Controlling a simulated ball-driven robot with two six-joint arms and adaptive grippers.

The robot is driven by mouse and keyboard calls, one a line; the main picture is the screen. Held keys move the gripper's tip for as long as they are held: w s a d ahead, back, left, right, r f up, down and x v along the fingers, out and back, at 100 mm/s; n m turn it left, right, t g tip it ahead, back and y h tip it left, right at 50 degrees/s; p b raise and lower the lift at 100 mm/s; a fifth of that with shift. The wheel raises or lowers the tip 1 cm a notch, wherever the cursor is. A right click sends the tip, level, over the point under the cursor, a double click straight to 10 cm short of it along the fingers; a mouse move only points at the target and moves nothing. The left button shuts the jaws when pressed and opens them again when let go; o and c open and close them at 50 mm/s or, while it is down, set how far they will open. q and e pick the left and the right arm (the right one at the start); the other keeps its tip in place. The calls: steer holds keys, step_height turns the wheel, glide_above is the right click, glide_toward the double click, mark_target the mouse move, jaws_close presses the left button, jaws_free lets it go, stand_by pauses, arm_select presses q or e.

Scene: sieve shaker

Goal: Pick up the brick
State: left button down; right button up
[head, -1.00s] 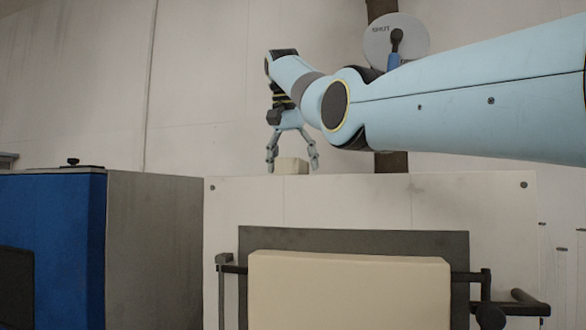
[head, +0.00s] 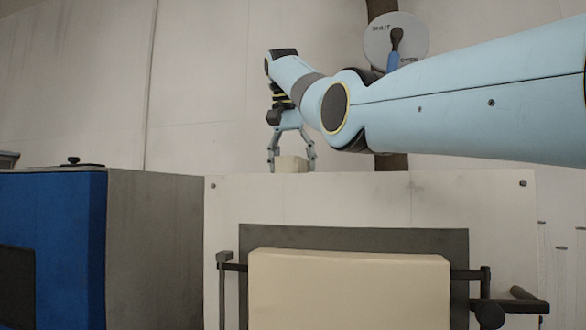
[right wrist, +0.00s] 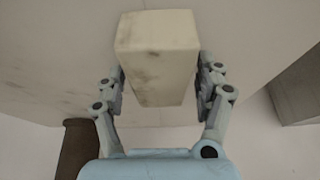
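The brick (head: 291,164) is a pale cream block. In the head view it sits on the top edge of the white panel, with its lower part perhaps hidden there. My right gripper (head: 291,162) points down, with one finger on each side of the brick. In the right wrist view, the brick (right wrist: 158,60) has dark smudges and fills the space between the fingers of my right gripper (right wrist: 161,88). The finger pads appear to touch its sides. I see no clear lift. My left gripper is not in view.
A white panel (head: 350,200) stands in front, with a cream padded block (head: 350,290) and dark bars below. A blue and grey cabinet (head: 150,250) stands at the left. A round grey disc (head: 378,38) is on a dark post behind my right arm.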

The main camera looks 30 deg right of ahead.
steer(key=c, duration=1.1)
steer(key=shift+c, duration=0.7)
steer(key=shift+r, duration=0.2)
